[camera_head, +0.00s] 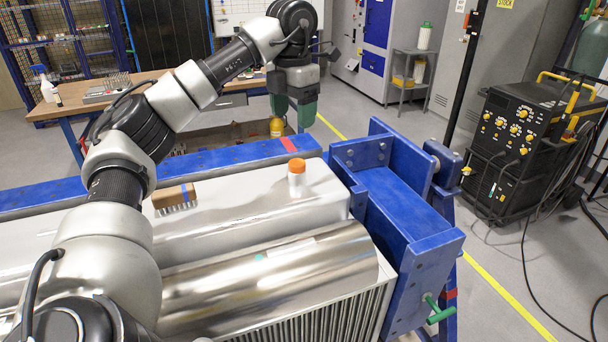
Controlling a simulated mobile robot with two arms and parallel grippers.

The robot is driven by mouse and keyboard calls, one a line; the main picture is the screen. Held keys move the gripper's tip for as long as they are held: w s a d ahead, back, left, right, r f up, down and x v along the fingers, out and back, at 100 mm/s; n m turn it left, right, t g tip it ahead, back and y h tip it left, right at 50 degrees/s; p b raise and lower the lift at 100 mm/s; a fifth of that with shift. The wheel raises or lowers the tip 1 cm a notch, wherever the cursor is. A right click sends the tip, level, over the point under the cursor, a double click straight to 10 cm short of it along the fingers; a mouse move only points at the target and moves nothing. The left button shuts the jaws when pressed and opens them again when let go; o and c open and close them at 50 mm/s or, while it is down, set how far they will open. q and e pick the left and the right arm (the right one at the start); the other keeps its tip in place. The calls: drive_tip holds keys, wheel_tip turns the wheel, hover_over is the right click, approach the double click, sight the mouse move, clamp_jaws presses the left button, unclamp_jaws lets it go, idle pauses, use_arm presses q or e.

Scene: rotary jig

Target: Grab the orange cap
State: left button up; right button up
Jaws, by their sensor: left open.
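The orange cap (297,165) sits on top of a short white cylinder (297,185). The cylinder stands upright on the flat light-grey top of the metal workpiece (240,210), near its right end. My left arm comes in from the left and arches over the workpiece. My left gripper (294,125), with dark green fingers, is open and empty. It shows above the cap in the picture, with a gap between them; its exact distance in depth is hard to tell. My right gripper is not in view.
A wooden brush (174,197) lies on the workpiece to the left. The blue jig frame (400,200) with a green-handled clamp (438,311) stands at the right. A workbench (130,90) with a spray bottle is behind, and a black welding machine (520,150) stands far right.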

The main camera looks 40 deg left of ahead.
use_arm(q)
hover_over(297, 161)
wheel_tip(297, 161, down, 5)
drive_tip(key=shift+a+f+p, duration=0.1)
drive_tip(key=shift+a+p, duration=0.05)
drive_tip(key=shift+p, duration=0.2)
drive_tip(key=shift+s+f, duration=0.25)
drive_tip(key=shift+f, duration=0.25)
drive_tip(key=shift+f+p, duration=0.35)
drive_tip(key=shift+p, duration=0.05)
drive_tip(key=f, duration=0.2)
drive_tip(key=f+p, duration=0.1)
drive_tip(key=shift+w+d+f, duration=0.15)
drive_tip(key=shift+d+f, duration=0.05)
drive_tip(key=shift+f, duration=0.55)
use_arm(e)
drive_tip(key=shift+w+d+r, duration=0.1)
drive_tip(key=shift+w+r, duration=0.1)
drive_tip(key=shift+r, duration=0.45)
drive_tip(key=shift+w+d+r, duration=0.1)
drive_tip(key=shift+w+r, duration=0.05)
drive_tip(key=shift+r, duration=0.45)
use_arm(q)
drive_tip(key=shift+c, duration=0.2)
drive_tip(key=c, duration=1)
